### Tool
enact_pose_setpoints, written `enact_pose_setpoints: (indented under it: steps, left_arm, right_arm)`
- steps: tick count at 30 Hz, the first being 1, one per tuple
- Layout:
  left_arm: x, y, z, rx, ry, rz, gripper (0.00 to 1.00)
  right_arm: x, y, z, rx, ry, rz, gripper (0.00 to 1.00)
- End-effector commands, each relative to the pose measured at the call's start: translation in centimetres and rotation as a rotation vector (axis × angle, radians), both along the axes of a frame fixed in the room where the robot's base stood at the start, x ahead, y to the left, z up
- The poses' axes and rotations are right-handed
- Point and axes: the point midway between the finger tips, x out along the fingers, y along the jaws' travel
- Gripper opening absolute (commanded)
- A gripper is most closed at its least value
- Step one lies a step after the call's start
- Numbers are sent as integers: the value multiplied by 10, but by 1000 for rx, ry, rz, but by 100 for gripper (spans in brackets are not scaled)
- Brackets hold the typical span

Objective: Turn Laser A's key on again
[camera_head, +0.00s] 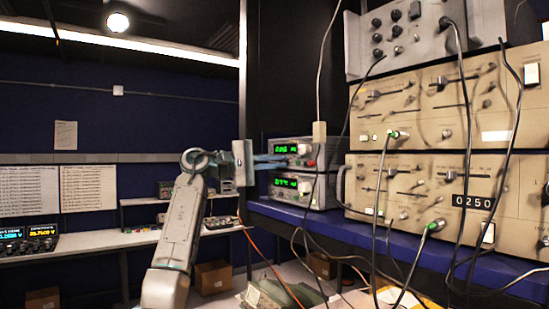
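Two stacked instruments with green displays stand on the blue shelf at centre: an upper unit (311,146) and a lower unit (325,190). I cannot read which one is Laser A, and I cannot make out a key. My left gripper (284,162) comes in from the left, its bluish fingers pointing right at the left part of the upper unit's front. The fingers lie close together; whether they touch the panel or grip a small part there is unclear. My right gripper is out of view.
A tall beige rack (440,130) with knobs, sliders and hanging cables fills the right. The blue shelf (375,236) runs below it. A dark post stands behind my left gripper. A back bench (95,240) carries meters at far left. Cardboard boxes (213,276) sit beneath.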

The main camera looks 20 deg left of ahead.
Motion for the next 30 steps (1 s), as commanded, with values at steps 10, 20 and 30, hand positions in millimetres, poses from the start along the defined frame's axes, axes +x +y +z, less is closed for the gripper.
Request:
enact_pose_setpoints:
  steps: [10,20,30]
  left_arm:
    - [1,0,0,98,-74,2,0]
    - [1,0,0,112,-85,2,0]
    - [0,0,0,111,-85,1,27]
  right_arm:
    - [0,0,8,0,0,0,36]
    - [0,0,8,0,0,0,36]
    - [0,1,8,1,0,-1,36]
